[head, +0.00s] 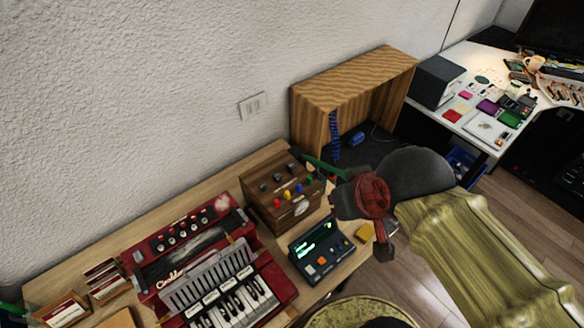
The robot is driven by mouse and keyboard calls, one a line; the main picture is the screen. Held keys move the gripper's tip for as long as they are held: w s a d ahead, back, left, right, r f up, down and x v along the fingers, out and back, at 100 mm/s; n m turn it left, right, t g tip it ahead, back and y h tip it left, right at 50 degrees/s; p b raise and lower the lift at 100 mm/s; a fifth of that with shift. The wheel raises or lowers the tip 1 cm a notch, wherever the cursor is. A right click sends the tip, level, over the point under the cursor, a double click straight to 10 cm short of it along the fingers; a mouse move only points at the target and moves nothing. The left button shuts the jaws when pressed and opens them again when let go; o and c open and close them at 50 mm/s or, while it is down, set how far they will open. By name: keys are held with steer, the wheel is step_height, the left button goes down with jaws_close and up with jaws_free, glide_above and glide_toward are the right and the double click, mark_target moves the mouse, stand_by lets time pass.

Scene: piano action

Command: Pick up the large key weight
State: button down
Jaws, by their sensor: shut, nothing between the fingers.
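My gripper (338,201) is at the end of my arm, right of the wooden box with knobs and above the right end of the workbench. Its fingers are small and partly hidden by the wrist, and it holds nothing that I can see. I cannot clearly identify the large key weight. A small yellow block (364,232) lies near the bench's right end, below my gripper and apart from it; I cannot tell whether it is the weight. The red keyboard instrument (205,265) stands on the bench at the lower left, with its white and black keys showing.
The wooden box with coloured knobs (283,192) and a dark device with a lit display (321,250) stand on the workbench (150,215). An open wooden cabinet (350,80) is behind. Small boxes (62,310) stand at lower left. A white cluttered table (455,120) is at upper right.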

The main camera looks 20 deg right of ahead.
mark_target(292, 165)
steer(key=c, duration=2.6)
jaws_free()
